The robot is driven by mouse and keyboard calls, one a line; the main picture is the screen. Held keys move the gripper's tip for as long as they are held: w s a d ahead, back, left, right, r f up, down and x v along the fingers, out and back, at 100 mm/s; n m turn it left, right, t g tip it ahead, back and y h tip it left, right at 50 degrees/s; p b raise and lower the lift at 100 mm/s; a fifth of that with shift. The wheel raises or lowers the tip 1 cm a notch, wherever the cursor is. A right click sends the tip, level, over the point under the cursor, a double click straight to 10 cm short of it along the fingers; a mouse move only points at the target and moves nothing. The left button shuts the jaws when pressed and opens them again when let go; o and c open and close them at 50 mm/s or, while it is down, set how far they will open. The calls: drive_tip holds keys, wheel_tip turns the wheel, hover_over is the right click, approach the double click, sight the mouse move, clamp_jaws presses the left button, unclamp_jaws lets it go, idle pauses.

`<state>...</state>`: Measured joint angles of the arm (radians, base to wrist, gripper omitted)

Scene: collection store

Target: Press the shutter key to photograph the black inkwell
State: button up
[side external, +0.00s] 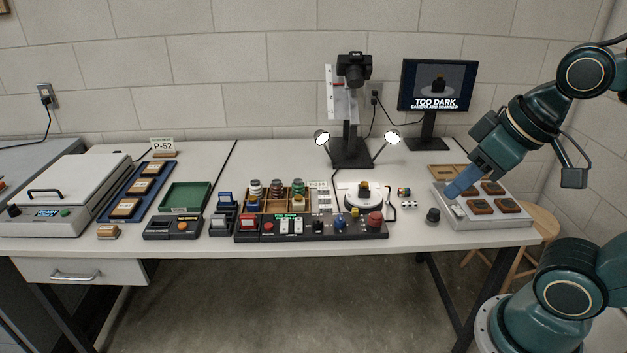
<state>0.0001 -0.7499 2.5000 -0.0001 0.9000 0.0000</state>
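The black inkwell (364,190), with an orange-yellow part, stands on the round white turntable (352,201) under the camera (354,69). A black control panel (255,234) at the front edge carries several coloured buttons, switches and knobs; I cannot tell which is the shutter key. The monitor (436,84) shows a dim picture of a dark object and reads "TOO DARK". My gripper (453,191) is at the right, pointing down-left above the left part of a grey box, well away from the panel. Its blue-grey end shows no clear gap between fingers.
The grey box (480,220) holds several brown blocks. Two lit lamps (322,137) flank the camera stand. A black knob (433,216) stands between box and panel. Bottles in a wooden rack (262,207), a green tray (186,195) and a white press-like machine (66,188) fill the left.

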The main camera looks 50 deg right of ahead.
clamp_jaws()
idle(1.4)
